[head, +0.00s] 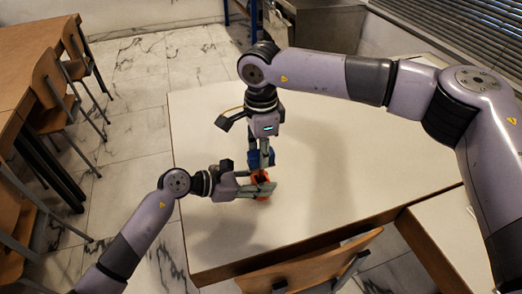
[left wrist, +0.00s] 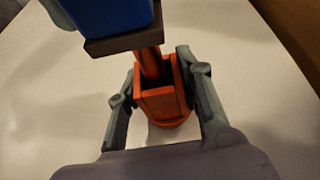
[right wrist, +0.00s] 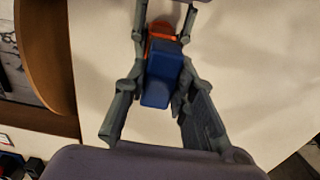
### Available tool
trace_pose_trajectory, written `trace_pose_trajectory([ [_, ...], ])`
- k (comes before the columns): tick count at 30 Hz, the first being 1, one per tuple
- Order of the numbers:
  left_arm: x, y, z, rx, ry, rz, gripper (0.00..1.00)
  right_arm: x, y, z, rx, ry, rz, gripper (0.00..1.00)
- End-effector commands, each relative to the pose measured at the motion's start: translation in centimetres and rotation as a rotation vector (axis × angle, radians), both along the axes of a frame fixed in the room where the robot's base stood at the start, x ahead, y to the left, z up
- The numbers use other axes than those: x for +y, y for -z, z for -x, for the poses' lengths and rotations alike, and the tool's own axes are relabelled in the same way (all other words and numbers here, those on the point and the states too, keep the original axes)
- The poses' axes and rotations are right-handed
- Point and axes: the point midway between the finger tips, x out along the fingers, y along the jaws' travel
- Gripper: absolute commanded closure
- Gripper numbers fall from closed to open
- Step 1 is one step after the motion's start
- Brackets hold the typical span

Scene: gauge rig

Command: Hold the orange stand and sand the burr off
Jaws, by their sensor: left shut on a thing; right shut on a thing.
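The orange stand (head: 264,191) is on the white table, with an open box-like part and a post, as the left wrist view (left wrist: 160,105) shows. My left gripper (head: 262,189) is shut on the stand, one finger on each side of it. My right gripper (head: 264,158) is above and is shut on a blue block (right wrist: 163,78). The block has a brown-grey layer on its underside, visible in the left wrist view (left wrist: 122,38). The block is right by the top of the post; I cannot tell whether they touch. I cannot make out the burr.
The white table (head: 350,150) is otherwise clear around the stand. A wooden chair (head: 310,265) is at the near edge. Wooden chairs and a brown table (head: 25,50) stand at the left, apart from the white table.

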Motion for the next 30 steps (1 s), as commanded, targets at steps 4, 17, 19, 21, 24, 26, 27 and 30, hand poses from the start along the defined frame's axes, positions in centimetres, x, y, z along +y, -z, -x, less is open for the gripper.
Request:
trace_pose_trajectory([
  [4, 0.0, 0.0, 0.0, 0.0, 0.0, -0.001, 0.97, 0.0, 0.2, 0.0, 0.0, 0.0, 0.0, 1.0],
  [17, 0.0, 0.0, 0.0, 0.0, 0.0, -0.001, 0.97, -0.3, 0.5, -0.1, 0.0, 0.001, 0.0, 1.0],
  [19, 0.0, 0.0, 0.0, 0.0, 0.0, -0.001, 0.97, -0.6, 0.5, -0.2, 0.0, 0.002, -0.001, 1.0],
  [21, 0.0, 0.0, 0.0, 0.0, 0.0, -0.001, 0.97, -0.9, 0.6, -0.3, 0.001, 0.002, 0.0, 1.0],
  [24, 0.0, 0.0, 0.0, 0.0, 0.0, -0.001, 0.97, -1.3, 0.6, -0.4, 0.001, 0.001, 0.0, 1.0],
  [26, 0.0, 0.0, 0.0, 0.001, 0.001, -0.001, 0.97, -1.5, 0.6, -0.5, 0.001, 0.001, 0.0, 1.0],
  [27, 0.0, 0.0, 0.0, 0.0, 0.001, 0.0, 0.97, -1.6, 0.6, -0.5, 0.001, 0.001, 0.0, 1.0],
  [30, 0.0, 0.0, 0.0, 0.0, 0.001, 0.0, 0.97, -1.6, 0.7, -0.5, 0.002, 0.0, 0.002, 1.0],
])
